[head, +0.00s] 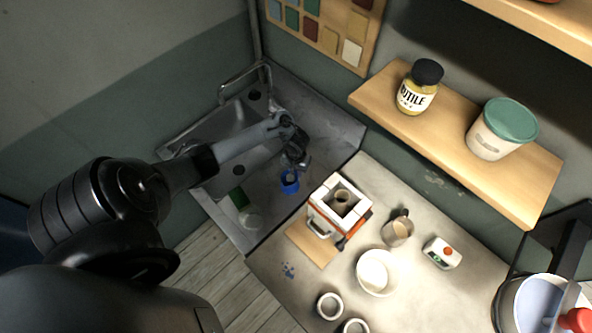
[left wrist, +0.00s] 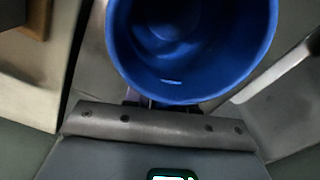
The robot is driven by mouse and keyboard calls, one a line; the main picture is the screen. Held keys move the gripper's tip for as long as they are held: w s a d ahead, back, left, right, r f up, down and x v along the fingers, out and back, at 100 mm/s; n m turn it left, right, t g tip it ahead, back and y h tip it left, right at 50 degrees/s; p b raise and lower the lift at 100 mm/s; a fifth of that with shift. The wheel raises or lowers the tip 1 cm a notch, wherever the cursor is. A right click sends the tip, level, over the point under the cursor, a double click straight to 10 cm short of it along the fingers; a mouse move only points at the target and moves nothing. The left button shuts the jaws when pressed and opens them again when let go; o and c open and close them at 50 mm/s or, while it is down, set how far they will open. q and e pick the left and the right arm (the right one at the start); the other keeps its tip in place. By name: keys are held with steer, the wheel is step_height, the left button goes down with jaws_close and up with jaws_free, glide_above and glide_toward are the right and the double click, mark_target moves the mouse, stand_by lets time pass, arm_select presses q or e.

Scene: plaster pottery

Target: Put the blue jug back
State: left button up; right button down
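The blue jug (head: 289,182) is at the grey sink unit (head: 330,125), on the right side of the basin, near the worktop. My left gripper (head: 296,160) is right at the jug, on its far side in the head view. In the left wrist view the jug (left wrist: 190,45) fills the top middle, its open mouth facing the camera and its inside looking empty. Its near wall hides the fingertips, so I cannot tell whether they are shut on it. I cannot tell whether the jug rests on the sink surface or hangs just above it. My right gripper is not in view.
A small white kiln-like box (head: 338,205) stands beside the sink on the worktop. Beyond are a beige pitcher (head: 398,230), a white bowl (head: 378,272) and a timer (head: 441,253). A wooden shelf (head: 450,135) overhangs the worktop. The tap (head: 243,75) rises behind the basin.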

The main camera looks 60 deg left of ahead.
arm_select(q)
steer(key=shift+o, duration=1.3)
step_height(320, 180, up, 10)
steer(key=p, duration=0.4)
steer(key=shift+r+p, duration=0.25)
steer(key=shift+p, duration=0.15)
steer(key=shift+r+p, duration=0.8)
steer(key=shift+r, duration=0.1)
